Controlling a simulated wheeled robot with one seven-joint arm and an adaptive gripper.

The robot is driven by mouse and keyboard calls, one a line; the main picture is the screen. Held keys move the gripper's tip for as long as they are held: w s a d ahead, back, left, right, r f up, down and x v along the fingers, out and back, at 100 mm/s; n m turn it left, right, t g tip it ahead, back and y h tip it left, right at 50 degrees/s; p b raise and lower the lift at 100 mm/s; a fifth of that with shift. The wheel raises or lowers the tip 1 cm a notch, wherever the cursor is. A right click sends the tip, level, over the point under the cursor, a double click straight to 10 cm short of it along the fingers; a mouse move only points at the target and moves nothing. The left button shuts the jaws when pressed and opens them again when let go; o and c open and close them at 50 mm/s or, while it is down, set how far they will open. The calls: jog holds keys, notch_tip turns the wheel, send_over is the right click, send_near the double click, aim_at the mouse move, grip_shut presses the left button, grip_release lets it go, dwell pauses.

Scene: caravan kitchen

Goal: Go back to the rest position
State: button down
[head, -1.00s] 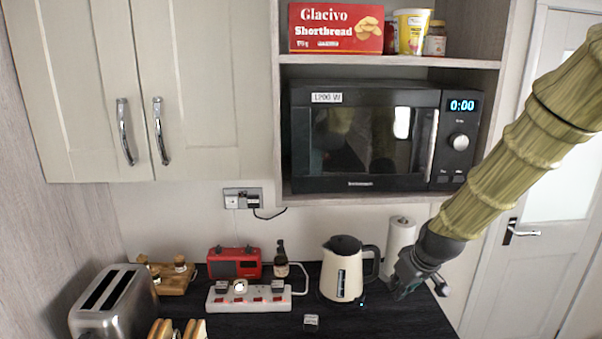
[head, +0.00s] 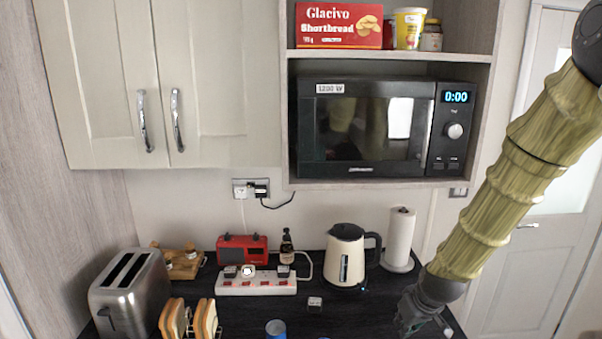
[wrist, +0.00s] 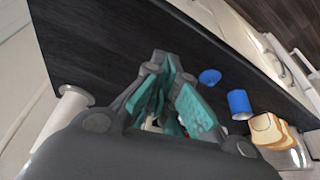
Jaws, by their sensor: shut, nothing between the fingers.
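My gripper (head: 422,318) hangs at the lower end of my arm, above the right part of the dark counter (head: 375,312) in the head view. In the wrist view my gripper (wrist: 172,70) shows its teal-padded fingers drawn together at the tips, with nothing held between them. It is to the right of and nearer than the cream kettle (head: 345,262), apart from it.
A paper towel roll (head: 400,238) stands behind my gripper. A white power strip (head: 256,284), a red radio (head: 242,249), a steel toaster (head: 130,290) and a bread rack (head: 190,318) stand to the left. A blue can (head: 276,328) is at the front. The microwave (head: 365,125) sits above.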

jog(key=s+f+m+g+b, duration=0.1)
jog(key=s+f, duration=0.3)
jog(key=f, duration=0.4)
jog(key=s+f+b, duration=0.2)
jog(key=s+f, duration=0.1)
jog(key=f, duration=0.4)
jog(key=s+a+f+m+g+b, duration=0.1)
jog(key=s+f+b, duration=0.2)
jog(key=s+f, duration=0.9)
jog(key=s+a+f+m+g+h+b, duration=0.1)
jog(key=s+f+b, duration=0.3)
jog(key=s+f, duration=0.8)
jog(key=shift+s+a+f+g, duration=0.35)
jog(key=shift+s+a+g, duration=0.2)
jog(key=shift+s, duration=2.15)
